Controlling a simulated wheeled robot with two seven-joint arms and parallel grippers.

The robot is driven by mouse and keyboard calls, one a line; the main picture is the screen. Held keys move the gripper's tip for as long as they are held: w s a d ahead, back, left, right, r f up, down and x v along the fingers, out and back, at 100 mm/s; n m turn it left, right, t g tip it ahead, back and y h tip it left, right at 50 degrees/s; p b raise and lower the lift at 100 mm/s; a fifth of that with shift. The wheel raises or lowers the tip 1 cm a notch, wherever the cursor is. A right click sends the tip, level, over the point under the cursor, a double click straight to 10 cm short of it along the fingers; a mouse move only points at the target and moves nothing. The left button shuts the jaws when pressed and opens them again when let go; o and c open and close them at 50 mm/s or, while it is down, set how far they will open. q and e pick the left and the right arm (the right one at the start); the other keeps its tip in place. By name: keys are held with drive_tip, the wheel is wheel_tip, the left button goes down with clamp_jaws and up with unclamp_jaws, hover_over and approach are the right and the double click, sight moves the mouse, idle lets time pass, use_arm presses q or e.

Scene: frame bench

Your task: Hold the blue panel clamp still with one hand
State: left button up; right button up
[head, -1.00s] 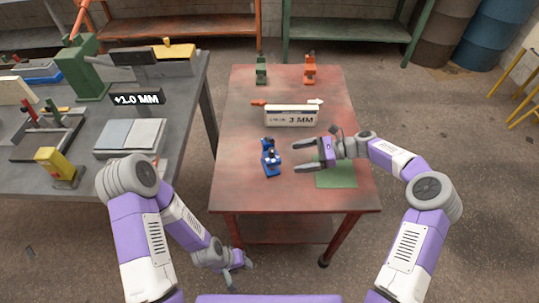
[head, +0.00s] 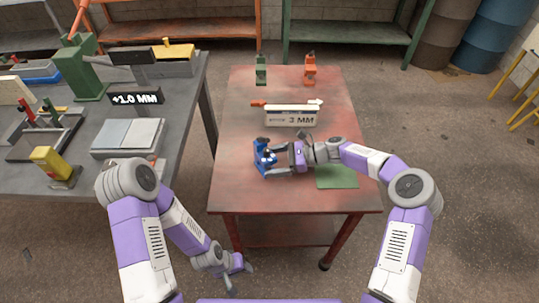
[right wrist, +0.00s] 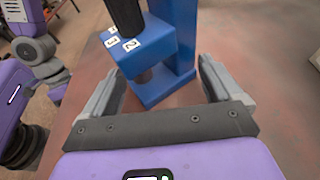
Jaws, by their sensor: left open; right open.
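The blue panel clamp (head: 262,156) stands upright on the red table (head: 240,190), left of the middle. My right gripper (head: 275,160) is at the clamp with its fingers open. In the right wrist view the blue clamp (right wrist: 155,70) stands between the two open fingers, with a gap to the fingers on each side. The clamp's black knob and white number labels show there. My left gripper (head: 232,268) is open and empty, low in front of the table's front left leg, away from the clamp.
A green clamp (head: 261,69) and an orange clamp (head: 310,69) stand at the table's back. A green mat (head: 337,177) lies to the right, under my right arm. A grey bench (head: 190,125) with tools is at left.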

drive_tip(key=shift+s+f, duration=0.1)
drive_tip(key=shift+f, duration=0.15)
drive_tip(key=shift+f, duration=0.1)
clamp_jaws()
drive_tip(key=shift+d, duration=0.1)
idle(0.7)
